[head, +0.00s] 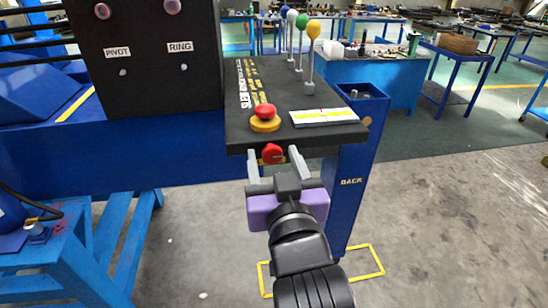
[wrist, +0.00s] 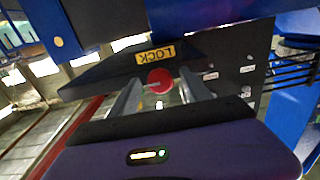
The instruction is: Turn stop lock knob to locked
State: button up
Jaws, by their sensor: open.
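The stop lock knob (head: 272,153) is a small red knob on the front face of the black control box (head: 340,133). In the wrist view the red knob (wrist: 160,80) shows a pale mark on its face, under a yellow LOCK label (wrist: 156,55) that appears upside down. My gripper (head: 275,160) is open, with one finger on each side of the knob. In the wrist view the fingers of my gripper (wrist: 158,88) also flank the knob, with gaps visible. I cannot tell whether either finger touches it.
A red mushroom button (head: 265,112) on a yellow base sits on top of the box. Several ball-topped levers (head: 312,50) stand behind it. A black panel (head: 145,55) with PIVOT and RING labels rises at left. A blue post (head: 350,190) stands below the box, right of my arm.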

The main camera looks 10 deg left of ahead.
grip_shut()
dwell(0.4)
jog(key=m+b, duration=0.2)
jog(key=m, duration=0.2)
jog(key=shift+f+m, duration=0.15)
jog(key=shift+m, duration=0.25)
jog(key=m+b, duration=0.1)
jog(key=m, duration=0.3)
jog(key=shift+m+b, duration=0.3)
jog(key=shift+b, duration=0.1)
jog(key=m+b, duration=0.1)
jog(key=m, duration=0.3)
jog(key=shift+b, duration=0.4)
jog(key=shift+m+b, duration=0.8)
jog(key=shift+m, duration=1.4)
